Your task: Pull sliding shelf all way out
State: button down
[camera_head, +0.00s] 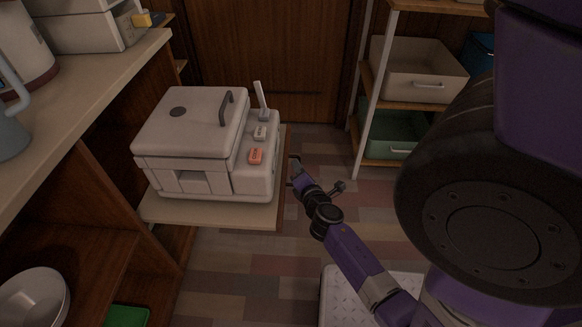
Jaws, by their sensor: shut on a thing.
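The sliding shelf (210,212) is a thin, light wooden board sticking out to the right from the wooden cabinet on the left. A white, boxy appliance with a grey lid handle (192,125) stands on it. My gripper (292,171) is at the shelf's right edge, with my purple arm reaching in from the lower right. It is shut on the shelf's edge; the exact contact of the fingers is small and dark in the picture.
A beige counter (95,80) runs along the left above the cabinet. A white bowl (33,298) sits in its lower compartment. A rack with a beige bin (415,72) and a green bin (392,135) stands at the back right. Open tiled floor (235,275) lies in front of the shelf.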

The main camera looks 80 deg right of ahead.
jog(key=shift+w+a, duration=0.1)
jog(key=shift+w, duration=0.1)
jog(key=c, duration=1.8)
grip_release()
jog(key=shift+o, duration=0.2)
jog(key=shift+s+a, duration=0.2)
jog(key=shift+a, duration=0.05)
jog(key=v, duration=0.7)
jog(key=shift+b, duration=0.45)
jog(key=shift+s+a, duration=0.15)
jog(key=shift+a, duration=0.05)
